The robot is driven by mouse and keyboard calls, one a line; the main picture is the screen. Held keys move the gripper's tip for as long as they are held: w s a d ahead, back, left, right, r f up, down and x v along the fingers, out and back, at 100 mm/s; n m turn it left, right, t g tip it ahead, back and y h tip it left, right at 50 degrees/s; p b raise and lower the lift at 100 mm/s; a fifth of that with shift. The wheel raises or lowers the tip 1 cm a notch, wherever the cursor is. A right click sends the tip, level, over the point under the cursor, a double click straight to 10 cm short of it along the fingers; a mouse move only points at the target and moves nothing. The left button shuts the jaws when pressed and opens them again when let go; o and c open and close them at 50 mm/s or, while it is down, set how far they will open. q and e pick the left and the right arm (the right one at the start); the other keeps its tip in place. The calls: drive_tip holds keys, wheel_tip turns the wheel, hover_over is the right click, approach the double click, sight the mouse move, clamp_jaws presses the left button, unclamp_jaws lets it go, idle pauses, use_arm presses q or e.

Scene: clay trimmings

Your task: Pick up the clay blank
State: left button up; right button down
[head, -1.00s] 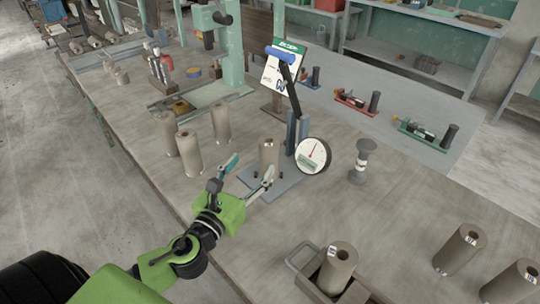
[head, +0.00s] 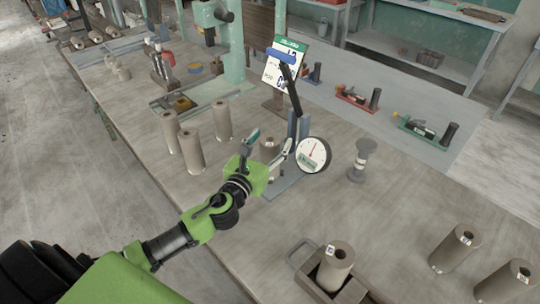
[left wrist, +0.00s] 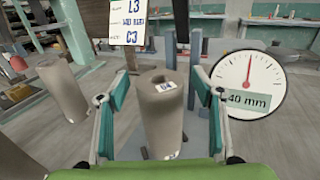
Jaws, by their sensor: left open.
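A grey-brown clay blank with a hole in its top and a small label stands upright on the gauge stand's base, seen in the left wrist view (left wrist: 163,125). In the head view the blank (head: 269,146) is partly hidden by my gripper. My left gripper (head: 271,143) is open, with one finger on each side of the blank. In the left wrist view the fingers of the gripper (left wrist: 160,92) show gaps to the blank on both sides.
The gauge dial (head: 313,155) reads 40 mm and stands close right of the blank. Several other blanks (head: 191,151) stand to the left. A grey spool-like post (head: 362,160) is to the right. A tray (head: 317,275) holding a blank (head: 336,266) is at the front.

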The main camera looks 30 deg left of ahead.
use_arm(q)
drive_tip(key=shift+c, duration=0.4)
clamp_jaws()
drive_tip(key=shift+w+r, duration=0.1)
drive_tip(key=shift+r, duration=0.1)
